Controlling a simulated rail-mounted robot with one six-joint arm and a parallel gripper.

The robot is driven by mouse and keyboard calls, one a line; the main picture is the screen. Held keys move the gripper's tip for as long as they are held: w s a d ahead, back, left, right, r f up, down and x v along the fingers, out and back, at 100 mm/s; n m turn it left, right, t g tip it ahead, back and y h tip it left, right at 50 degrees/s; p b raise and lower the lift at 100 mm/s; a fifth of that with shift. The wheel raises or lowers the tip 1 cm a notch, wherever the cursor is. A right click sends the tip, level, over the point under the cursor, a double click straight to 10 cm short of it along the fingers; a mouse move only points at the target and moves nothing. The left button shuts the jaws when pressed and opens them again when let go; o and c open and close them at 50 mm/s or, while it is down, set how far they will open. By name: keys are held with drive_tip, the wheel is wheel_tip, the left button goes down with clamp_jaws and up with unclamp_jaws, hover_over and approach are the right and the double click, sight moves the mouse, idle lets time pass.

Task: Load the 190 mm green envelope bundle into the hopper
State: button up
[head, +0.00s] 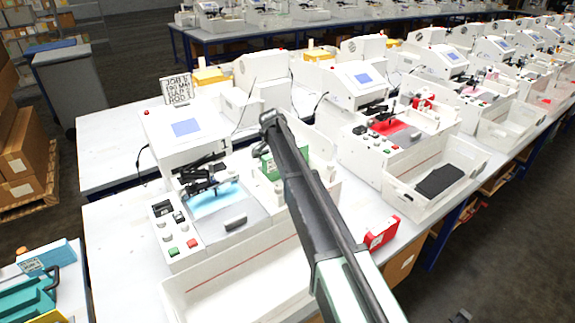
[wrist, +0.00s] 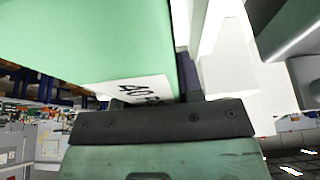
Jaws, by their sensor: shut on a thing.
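The green envelope bundle (head: 270,167) shows in the head view beside my arm, at the right side of the nearest white plotter (head: 183,128). In the wrist view the bundle (wrist: 85,40) fills the upper left, with a white printed label on its lower edge. My gripper (wrist: 165,120) is shut on the bundle; its fingertips are mostly hidden behind the bundle. White upright walls (wrist: 205,45) stand close to the bundle's right in the wrist view; I cannot tell whether they touch or whether they belong to the hopper. My arm hides part of the bundle and the plotter's right side.
A white open bin (head: 225,285) stands in front of the plotter. A neighbouring plotter (head: 385,135) and a white bin with a dark block (head: 440,180) stand further right. A teal tray (head: 28,300) is at lower left.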

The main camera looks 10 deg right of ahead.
drive_tip(key=shift+p, duration=0.3)
clamp_jaws()
drive_tip(key=shift+f+b, duration=0.25)
drive_tip(key=shift+b, duration=0.05)
drive_tip(key=o, duration=1)
unclamp_jaws()
drive_tip(key=shift+r, duration=0.15)
